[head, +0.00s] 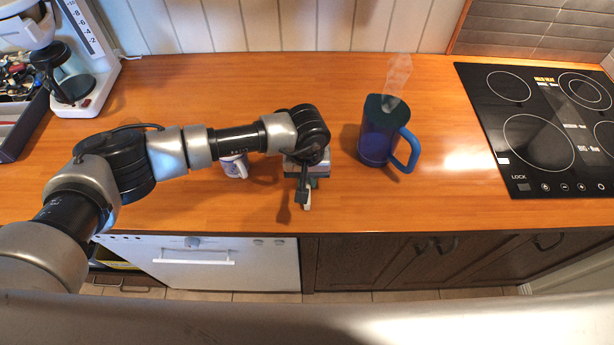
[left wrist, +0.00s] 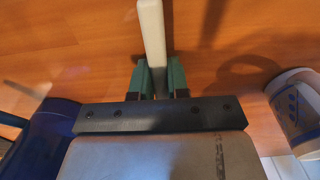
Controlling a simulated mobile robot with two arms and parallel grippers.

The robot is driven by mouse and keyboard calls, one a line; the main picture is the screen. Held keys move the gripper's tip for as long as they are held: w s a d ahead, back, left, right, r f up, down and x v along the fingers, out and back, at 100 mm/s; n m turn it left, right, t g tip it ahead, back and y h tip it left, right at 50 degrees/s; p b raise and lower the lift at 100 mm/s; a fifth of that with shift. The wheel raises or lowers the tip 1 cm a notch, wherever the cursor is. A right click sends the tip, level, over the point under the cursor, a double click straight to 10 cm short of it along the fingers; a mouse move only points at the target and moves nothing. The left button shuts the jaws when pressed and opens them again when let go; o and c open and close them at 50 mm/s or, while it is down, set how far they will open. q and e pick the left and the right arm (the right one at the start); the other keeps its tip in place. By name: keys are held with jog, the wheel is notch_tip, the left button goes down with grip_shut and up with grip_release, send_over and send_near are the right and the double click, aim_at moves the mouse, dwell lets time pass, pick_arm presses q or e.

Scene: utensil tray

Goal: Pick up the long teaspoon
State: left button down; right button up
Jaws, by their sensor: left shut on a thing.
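My left gripper (head: 308,186) is over the wooden counter, between the mug and the blue jug. Its green fingertips (left wrist: 158,80) are shut on a long pale bar, seemingly the handle of the long teaspoon (left wrist: 152,38). No spoon bowl shows. I cannot tell how far it is above the counter. My right gripper is not in view.
A blue jug (head: 376,140) with a clear object standing up from it is right of the gripper. A white-and-blue mug (head: 234,167) stands left, partly under my arm. A cooktop (head: 540,135) is far right. A utensil tray (head: 22,130) is at the left edge.

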pick_arm(q)
jog(key=shift+r, duration=0.15)
jog(key=shift+r, duration=0.2)
jog(key=r, duration=0.1)
jog(key=r+b, duration=0.2)
jog(key=shift+s+d+r, duration=0.2)
jog(key=shift+s+r, duration=0.05)
jog(key=s+d+r+b, duration=0.4)
jog(key=s+r, duration=0.3)
jog(key=s, duration=0.2)
jog(key=shift+s+d, duration=0.35)
jog(key=shift+d, duration=0.45)
jog(key=shift+w+a+f, duration=0.1)
jog(key=w+a, duration=0.1)
jog(key=a, duration=1.1)
jog(key=w+a, duration=0.2)
jog(key=a, duration=1)
jog(key=shift+w+a+r, duration=0.25)
jog(key=shift+w+a, duration=0.05)
jog(key=shift+a, duration=0.1)
